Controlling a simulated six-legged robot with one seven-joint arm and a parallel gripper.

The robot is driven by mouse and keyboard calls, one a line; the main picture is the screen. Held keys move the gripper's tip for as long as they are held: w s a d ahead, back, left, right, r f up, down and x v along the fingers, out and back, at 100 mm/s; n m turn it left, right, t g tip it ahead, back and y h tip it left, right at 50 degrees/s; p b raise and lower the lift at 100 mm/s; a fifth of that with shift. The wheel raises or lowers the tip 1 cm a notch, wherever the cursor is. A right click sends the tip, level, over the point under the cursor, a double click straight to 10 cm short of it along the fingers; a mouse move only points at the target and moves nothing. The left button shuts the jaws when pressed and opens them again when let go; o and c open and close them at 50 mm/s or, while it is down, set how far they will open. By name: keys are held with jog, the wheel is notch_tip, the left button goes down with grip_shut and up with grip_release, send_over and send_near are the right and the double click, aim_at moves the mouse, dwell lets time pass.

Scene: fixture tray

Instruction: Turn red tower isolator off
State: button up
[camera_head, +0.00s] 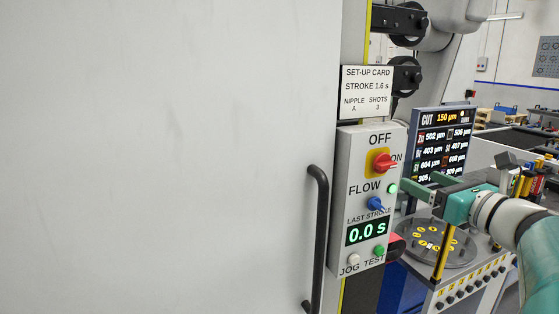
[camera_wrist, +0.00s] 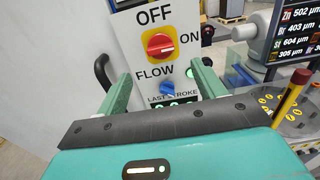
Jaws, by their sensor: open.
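The red isolator knob (camera_head: 384,162) sits on a yellow plate on the grey control panel (camera_head: 345,190). It also shows in the wrist view (camera_wrist: 160,45), with its grip lying roughly sideways, toward the ON label (camera_wrist: 189,39) at the right. The OFF label (camera_wrist: 154,15) is above it. My gripper (camera_head: 418,186) is open and empty, to the right of and slightly lower than the knob in the head view. In the wrist view my two green fingers (camera_wrist: 161,80) stand apart, below the knob on either side. They appear clear of it.
Below the knob are a blue flow knob (camera_head: 376,204), a lit green lamp (camera_head: 392,188), a display reading 0.0 s (camera_head: 367,231) and white and green buttons. A black door handle (camera_head: 317,240) stands to the left. A round fixture tray (camera_head: 436,248) and screen (camera_head: 440,140) are at right.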

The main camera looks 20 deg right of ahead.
aim_at(390, 166)
jog(key=w, duration=0.9)
jog(key=shift+w+a, duration=0.1)
jog(key=c, duration=1)
